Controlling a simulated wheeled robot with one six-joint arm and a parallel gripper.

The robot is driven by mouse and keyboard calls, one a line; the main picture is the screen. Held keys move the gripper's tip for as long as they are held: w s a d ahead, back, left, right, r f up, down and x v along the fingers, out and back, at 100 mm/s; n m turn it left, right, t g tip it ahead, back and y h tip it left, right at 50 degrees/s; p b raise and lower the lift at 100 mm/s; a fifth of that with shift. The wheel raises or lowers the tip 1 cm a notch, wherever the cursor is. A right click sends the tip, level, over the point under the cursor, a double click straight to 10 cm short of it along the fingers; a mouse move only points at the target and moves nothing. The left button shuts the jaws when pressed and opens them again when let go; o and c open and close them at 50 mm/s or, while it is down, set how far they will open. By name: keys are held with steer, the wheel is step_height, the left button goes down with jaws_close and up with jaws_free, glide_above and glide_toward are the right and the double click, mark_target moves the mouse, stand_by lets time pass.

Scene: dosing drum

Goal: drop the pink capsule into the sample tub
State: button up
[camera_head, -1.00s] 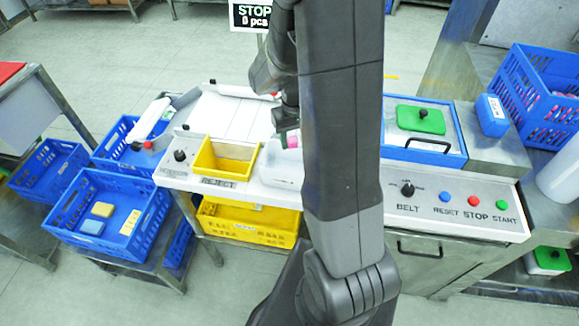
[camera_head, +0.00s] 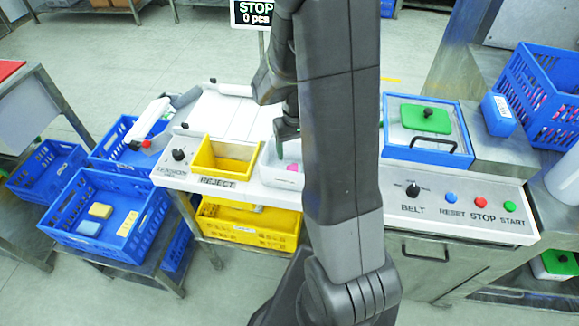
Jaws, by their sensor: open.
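The pink capsule (camera_head: 292,167) lies inside the white sample tub (camera_head: 270,177), which stands just right of the yellow reject bin. My gripper (camera_head: 285,148) is above the tub, apart from the capsule, open and holding nothing. The right part of the tub is hidden behind my arm.
The yellow reject bin (camera_head: 222,163) sits directly left of the tub. A blue-framed hopper with a green lid (camera_head: 426,118) and the panel with BELT, RESET, STOP and START controls (camera_head: 450,203) are to the right. A blue crate of pink and blue pieces (camera_head: 545,100) stands at far right.

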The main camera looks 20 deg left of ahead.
step_height(320, 180, up, 14)
steer(key=b, duration=0.1)
stand_by(0.5)
steer(key=shift+f, duration=0.1)
step_height(320, 180, down, 14)
steer(key=shift+r+p, duration=0.1)
steer(key=shift+p, duration=0.5)
steer(key=shift+r+p, duration=1.5)
steer(key=shift+r, duration=0.75)
